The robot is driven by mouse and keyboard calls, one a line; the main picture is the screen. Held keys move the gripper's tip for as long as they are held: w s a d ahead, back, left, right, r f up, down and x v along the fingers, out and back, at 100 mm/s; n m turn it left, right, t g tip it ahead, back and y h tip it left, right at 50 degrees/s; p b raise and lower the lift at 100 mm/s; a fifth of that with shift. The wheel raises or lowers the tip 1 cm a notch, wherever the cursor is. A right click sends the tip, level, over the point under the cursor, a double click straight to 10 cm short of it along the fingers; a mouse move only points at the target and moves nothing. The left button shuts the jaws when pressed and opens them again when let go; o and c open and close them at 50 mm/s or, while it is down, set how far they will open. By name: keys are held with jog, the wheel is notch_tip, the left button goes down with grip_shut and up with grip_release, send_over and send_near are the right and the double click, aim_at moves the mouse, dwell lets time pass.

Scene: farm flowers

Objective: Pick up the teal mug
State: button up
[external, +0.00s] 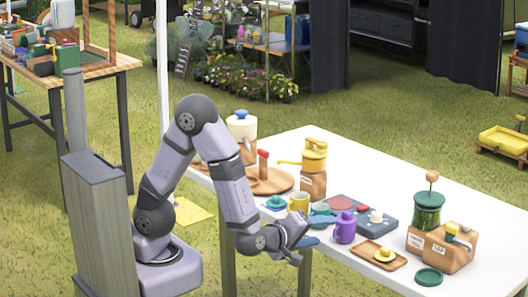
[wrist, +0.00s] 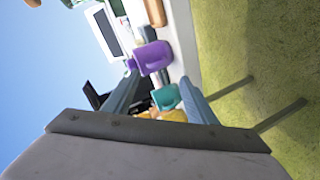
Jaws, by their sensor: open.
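The teal mug (external: 320,208) stands on the white table between a yellow mug (external: 299,202) and a purple lidded mug (external: 345,230). My gripper (external: 312,232) is at the table's near edge, in front of the teal mug, its fingers apart and empty. In the wrist view the teal mug (wrist: 166,97) shows in the gap between my gripper's two blue-grey fingers (wrist: 158,80), beyond them and closer to the right finger. The purple mug (wrist: 152,57) shows farther up, and the yellow mug (wrist: 174,115) is partly hidden below the teal one.
A grey board (external: 372,222) with small items lies behind the mugs. A wooden tray (external: 378,262), a green jar (external: 428,210) and a wooden caddy (external: 440,248) stand to the right. A yellow pot (external: 314,155) stands behind.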

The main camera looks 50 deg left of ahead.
aim_at(326, 208)
jog(key=shift+w+a+f+m+t+y+b, duration=0.2)
jog(key=shift+w+a+m+t+y, duration=0.35)
jog(key=shift+w+a+m, duration=1)
jog(key=shift+w+a+f+m+t+y+b, duration=0.25)
jog(key=shift+w+a+m+y, duration=0.75)
jog(key=shift+m, duration=0.9)
jog(key=shift+w+a+f+m+t+y+b, duration=0.15)
jog(key=shift+w+a+m+t+y, duration=0.3)
jog(key=shift+w+a+m, duration=0.9)
jog(key=shift+s+a+m, duration=0.15)
jog(key=shift+s+m, duration=0.05)
jog(key=shift+m, duration=0.2)
jog(key=shift+p+x, duration=0.35)
jog(key=shift+x, duration=2.15)
jog(key=c, duration=1)
